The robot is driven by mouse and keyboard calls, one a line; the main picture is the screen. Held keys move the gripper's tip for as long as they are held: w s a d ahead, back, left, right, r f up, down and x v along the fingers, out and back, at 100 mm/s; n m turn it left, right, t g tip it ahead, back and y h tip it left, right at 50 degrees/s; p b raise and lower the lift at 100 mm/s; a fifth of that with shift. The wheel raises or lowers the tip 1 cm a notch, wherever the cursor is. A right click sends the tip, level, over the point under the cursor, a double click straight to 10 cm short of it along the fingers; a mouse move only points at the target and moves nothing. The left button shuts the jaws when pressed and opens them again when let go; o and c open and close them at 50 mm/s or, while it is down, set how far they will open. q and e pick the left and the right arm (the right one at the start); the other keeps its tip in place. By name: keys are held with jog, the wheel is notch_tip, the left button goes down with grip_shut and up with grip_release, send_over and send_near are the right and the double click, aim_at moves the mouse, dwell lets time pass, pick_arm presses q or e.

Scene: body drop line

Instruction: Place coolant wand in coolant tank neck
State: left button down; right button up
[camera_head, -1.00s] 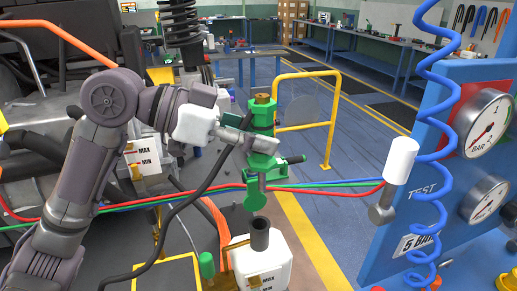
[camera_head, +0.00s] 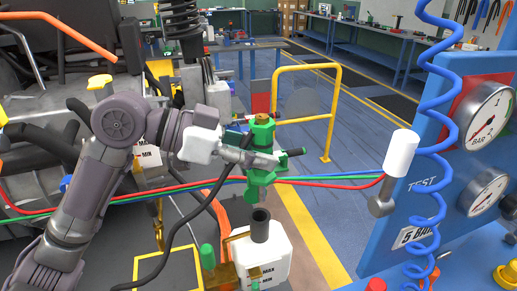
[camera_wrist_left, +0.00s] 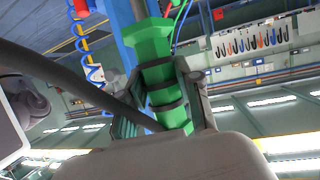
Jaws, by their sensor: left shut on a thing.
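The coolant wand (camera_head: 261,158) is a green upright tool with a brownish top and a dark side handle. My left gripper (camera_head: 258,159) is shut on its body. The wand also shows between the fingers in the left wrist view (camera_wrist_left: 158,65). The coolant tank (camera_head: 265,262) is white with MAX and MIN marks, and its dark open neck (camera_head: 260,226) points up. The wand's lower end appears just above and slightly left of the neck's rim; I cannot tell the exact gap in depth. My right gripper is not in view.
Red, green and blue hoses (camera_head: 330,181) cross behind the wand. A blue test panel (camera_head: 440,171) with gauges and a coiled blue hose stands at right. A green-capped item (camera_head: 207,257) sits left of the tank. A yellow rail (camera_head: 310,67) stands behind.

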pick_arm(q)
jog(key=c, duration=0.8)
grip_release()
jog(key=shift+r, duration=0.25)
jog(key=shift+r+p, duration=0.35)
jog(key=shift+r, duration=0.15)
jog(key=b+v, duration=0.2)
jog(key=v, duration=0.5)
jog(key=shift+a, duration=0.25)
